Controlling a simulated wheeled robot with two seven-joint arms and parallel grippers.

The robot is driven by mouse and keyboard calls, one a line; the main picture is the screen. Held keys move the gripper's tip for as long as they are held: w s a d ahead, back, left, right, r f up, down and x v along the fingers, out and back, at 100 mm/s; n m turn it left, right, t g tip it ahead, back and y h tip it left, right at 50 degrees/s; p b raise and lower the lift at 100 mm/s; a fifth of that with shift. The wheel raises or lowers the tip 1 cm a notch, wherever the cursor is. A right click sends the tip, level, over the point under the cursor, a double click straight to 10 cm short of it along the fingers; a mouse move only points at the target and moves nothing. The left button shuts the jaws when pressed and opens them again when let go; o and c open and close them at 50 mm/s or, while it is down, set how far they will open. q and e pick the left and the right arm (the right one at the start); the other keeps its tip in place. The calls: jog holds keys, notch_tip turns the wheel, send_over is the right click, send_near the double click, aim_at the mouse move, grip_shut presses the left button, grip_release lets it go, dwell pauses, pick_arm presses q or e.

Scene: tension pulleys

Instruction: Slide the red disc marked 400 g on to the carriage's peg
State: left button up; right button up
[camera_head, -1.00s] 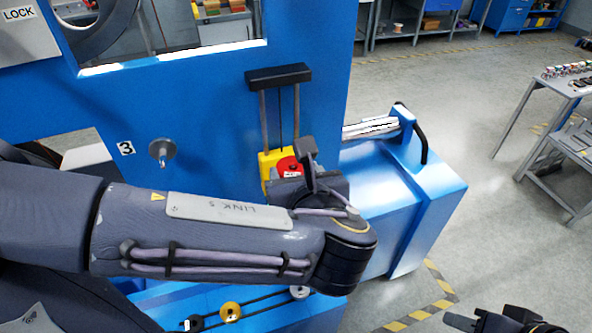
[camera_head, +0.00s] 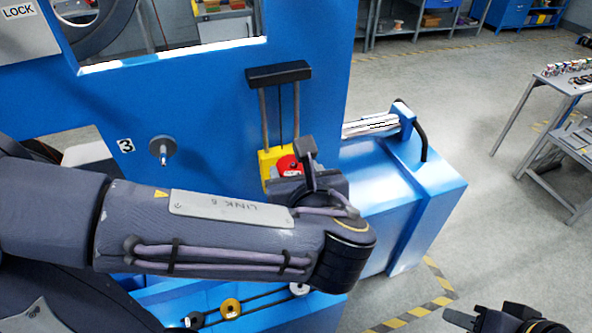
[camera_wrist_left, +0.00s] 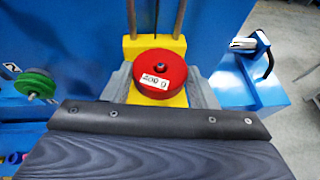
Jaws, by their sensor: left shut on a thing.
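The red disc marked 400 g (camera_wrist_left: 157,84) is held between the grey fingers of my left gripper (camera_wrist_left: 160,90). It faces the wrist camera in front of the yellow carriage (camera_wrist_left: 136,46). A small dark round end, seemingly the peg's tip (camera_wrist_left: 160,67), shows at the disc's centre. How far the disc sits along the peg is not clear. In the head view the red disc (camera_head: 288,165) is against or close to the carriage (camera_head: 267,157), partly hidden by my left gripper (camera_head: 290,178). My right gripper (camera_head: 490,320) is at the bottom right, cut off by the edge.
Two vertical rods under a black top bar (camera_head: 278,74) rise above the carriage. A bare metal peg (camera_head: 162,150) is left, by the number 3 label. A green disc (camera_wrist_left: 38,84) shows left in the wrist view. Open floor (camera_head: 510,235) is right.

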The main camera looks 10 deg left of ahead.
pick_arm(q)
jog(key=shift+f, duration=0.1)
jog(key=shift+f+b, duration=1)
jog(key=shift+f, duration=0.4)
jog(key=shift+f, duration=0.15)
dwell(0.4)
jog(key=shift+f+b, duration=0.55)
jog(key=shift+f, duration=0.2)
jog(key=shift+f, duration=0.15)
jog(key=o, duration=1.5)
jog(key=shift+c, duration=0.2)
jog(key=shift+s, duration=0.1)
jog(key=v, duration=0.7)
jog(key=shift+s+d+b, duration=0.2)
jog(key=shift+s+b, duration=0.1)
jog(key=shift+b, duration=0.15)
